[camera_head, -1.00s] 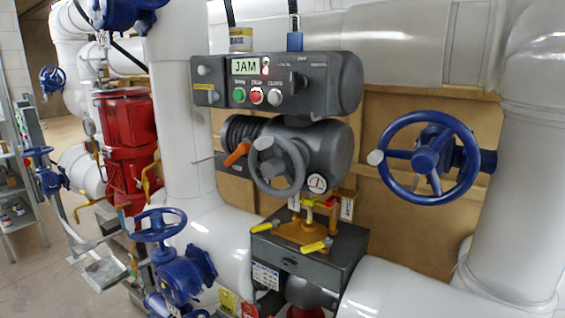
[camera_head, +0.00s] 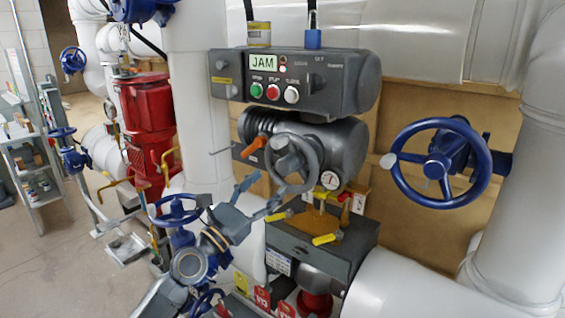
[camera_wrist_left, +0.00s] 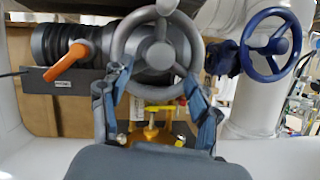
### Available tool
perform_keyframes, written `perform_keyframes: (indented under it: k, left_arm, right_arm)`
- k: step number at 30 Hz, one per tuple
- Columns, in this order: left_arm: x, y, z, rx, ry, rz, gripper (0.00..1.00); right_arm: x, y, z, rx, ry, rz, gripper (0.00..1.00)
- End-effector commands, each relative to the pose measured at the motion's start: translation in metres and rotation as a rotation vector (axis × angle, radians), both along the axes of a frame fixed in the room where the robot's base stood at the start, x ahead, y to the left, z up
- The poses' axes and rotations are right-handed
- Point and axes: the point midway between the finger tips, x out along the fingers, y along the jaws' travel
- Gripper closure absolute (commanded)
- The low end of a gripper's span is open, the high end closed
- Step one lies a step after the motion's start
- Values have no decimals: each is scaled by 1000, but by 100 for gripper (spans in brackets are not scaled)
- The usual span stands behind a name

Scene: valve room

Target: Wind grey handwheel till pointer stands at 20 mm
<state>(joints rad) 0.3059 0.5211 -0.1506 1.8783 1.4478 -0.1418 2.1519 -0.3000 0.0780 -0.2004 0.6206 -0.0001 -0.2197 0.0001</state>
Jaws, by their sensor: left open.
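The grey handwheel (camera_head: 287,163) sits on the front of the dark actuator, with a knob on its rim. It also shows in the wrist view (camera_wrist_left: 160,56), where its rim fills the upper middle. My left gripper (camera_head: 268,186) is open and empty, just below and left of the wheel. In the wrist view its fingertips (camera_wrist_left: 157,74) spread to either side of the wheel's lower part and overlap the rim; contact cannot be told. The brass stem and yoke (camera_head: 317,224) stand below the wheel. The millimetre pointer is too small to read. My right gripper is not seen.
An orange lever (camera_head: 254,146) sticks out left of the wheel. A control box with a JAM display (camera_head: 263,62) hangs above. A blue handwheel (camera_head: 438,165) is at the right, and blue valves stand at the lower left.

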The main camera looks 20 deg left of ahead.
Motion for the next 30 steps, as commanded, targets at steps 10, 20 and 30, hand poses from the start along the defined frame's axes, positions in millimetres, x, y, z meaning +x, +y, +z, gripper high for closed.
perform_keyframes:
  k: [10,20,30]
  left_arm:
    - [46,-21,20,2,1,0,38]
    - [52,-24,22,2,1,0,38]
    - [51,-24,22,3,1,0,94]
  right_arm:
    - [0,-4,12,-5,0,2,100]
    - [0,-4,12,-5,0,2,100]
    - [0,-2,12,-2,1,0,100]
